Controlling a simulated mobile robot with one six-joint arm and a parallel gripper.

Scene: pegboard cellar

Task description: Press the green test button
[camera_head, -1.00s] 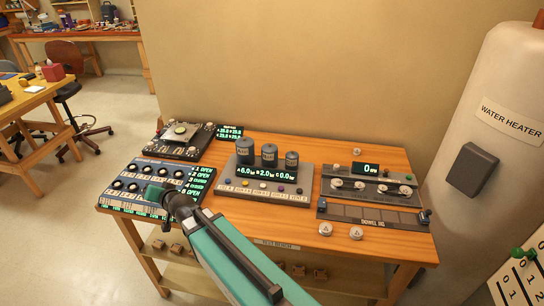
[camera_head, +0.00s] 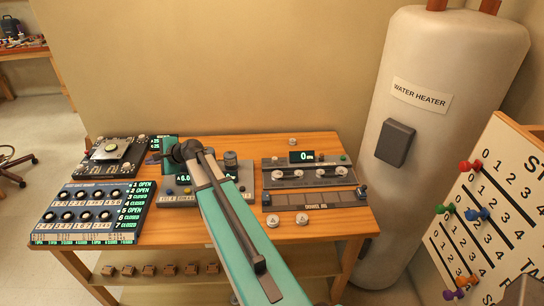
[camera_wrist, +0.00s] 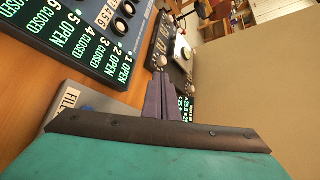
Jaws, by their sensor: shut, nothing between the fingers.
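A small green button (camera_head: 344,158) sits at the right of the grey device with the "0" display (camera_head: 301,157); I cannot read a label on it. My gripper (camera_head: 153,158) is above the bench in the head view, over the gap between the dark devices on the left and the weight-display device (camera_head: 181,190). It is well to the left of the green button. In the wrist view my gripper's purple fingers (camera_wrist: 159,88) are together and empty. The green button does not show there. My arm hides part of the weight-display device.
A panel of knobs (camera_head: 92,212) with OPEN/CLOSED readouts lies at the bench's left. A dark device (camera_head: 111,152) stands behind it. A dowel jig (camera_head: 312,197) and two round white buttons (camera_head: 287,220) lie right. The water heater (camera_head: 424,130) and a numbered board (camera_head: 490,220) stand further right.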

